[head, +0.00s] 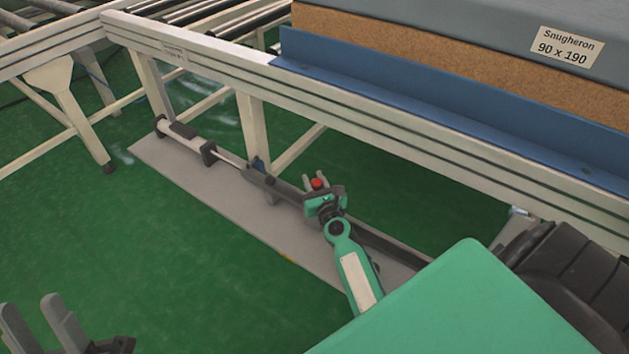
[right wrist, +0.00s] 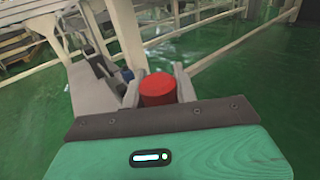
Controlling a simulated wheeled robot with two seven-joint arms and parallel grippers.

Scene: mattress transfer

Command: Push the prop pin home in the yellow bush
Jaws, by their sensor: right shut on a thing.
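The red head of the prop pin (head: 318,183) is between the fingers of my right gripper (head: 316,180), low beside the frame's leg. In the right wrist view the red head (right wrist: 158,90) fills the gap between the grey fingers of the shut right gripper (right wrist: 159,80). The pin's shank is hidden below the gripper. I cannot make out the yellow bush, so I cannot tell how deep the pin sits. My left gripper (head: 31,306) is at the bottom left, with its two fingers apart and nothing between them.
A dark bar and cylinder (head: 190,138) run along a grey floor plate (head: 230,205) under the cream conveyor frame (head: 420,120). A blue part (head: 258,165) is by the leg. A mattress (head: 470,65) lies above. Green floor (head: 150,240) is clear at the left.

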